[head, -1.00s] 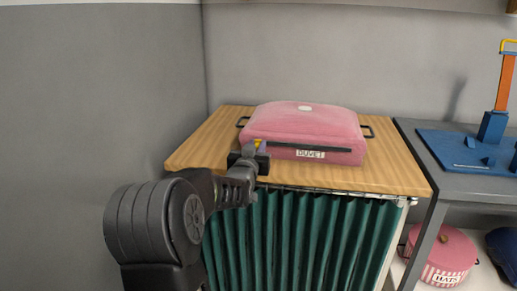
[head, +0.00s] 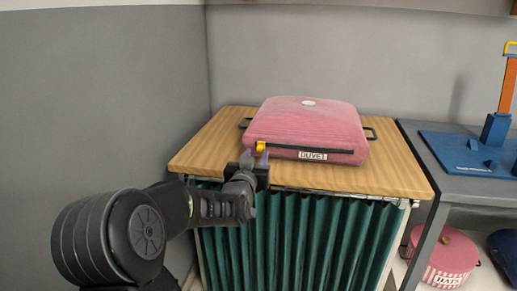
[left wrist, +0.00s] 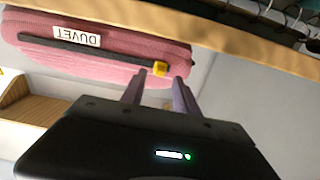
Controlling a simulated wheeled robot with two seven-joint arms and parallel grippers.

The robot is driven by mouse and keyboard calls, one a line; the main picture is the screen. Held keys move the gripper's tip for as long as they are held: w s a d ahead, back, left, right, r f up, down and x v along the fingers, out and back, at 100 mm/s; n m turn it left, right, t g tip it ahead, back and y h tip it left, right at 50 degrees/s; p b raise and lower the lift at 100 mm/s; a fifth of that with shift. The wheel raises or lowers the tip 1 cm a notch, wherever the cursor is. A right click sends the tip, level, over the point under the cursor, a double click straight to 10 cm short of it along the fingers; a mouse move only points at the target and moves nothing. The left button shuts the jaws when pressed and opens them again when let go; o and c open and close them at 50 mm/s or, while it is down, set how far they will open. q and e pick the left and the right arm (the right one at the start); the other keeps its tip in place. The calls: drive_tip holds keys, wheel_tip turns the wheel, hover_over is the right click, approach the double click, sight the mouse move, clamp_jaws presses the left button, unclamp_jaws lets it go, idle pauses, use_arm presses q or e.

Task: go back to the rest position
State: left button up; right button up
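The pink duvet bag (head: 310,125) lies on the wooden table top, its label (head: 312,156) facing me. A dark zip strip runs along its front, with a yellow zip pull (head: 260,146) at the left end. My left gripper (head: 262,160) is just in front of that end, by the table's front edge. In the left wrist view, the two fingers (left wrist: 160,82) are apart with nothing held. The yellow pull (left wrist: 160,68) shows beyond the gap between their tips, and the bag (left wrist: 110,60) appears upside down. My right gripper is not in view.
The wooden table top (head: 215,150) has a green pleated curtain (head: 310,240) below its front edge. A grey table (head: 430,142) at right carries a blue and orange stand (head: 495,128). A pink hat box (head: 445,258) sits below it. A grey wall (head: 100,110) is at left.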

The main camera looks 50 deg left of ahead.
use_arm(q)
drive_tip(key=shift+v, duration=1.15)
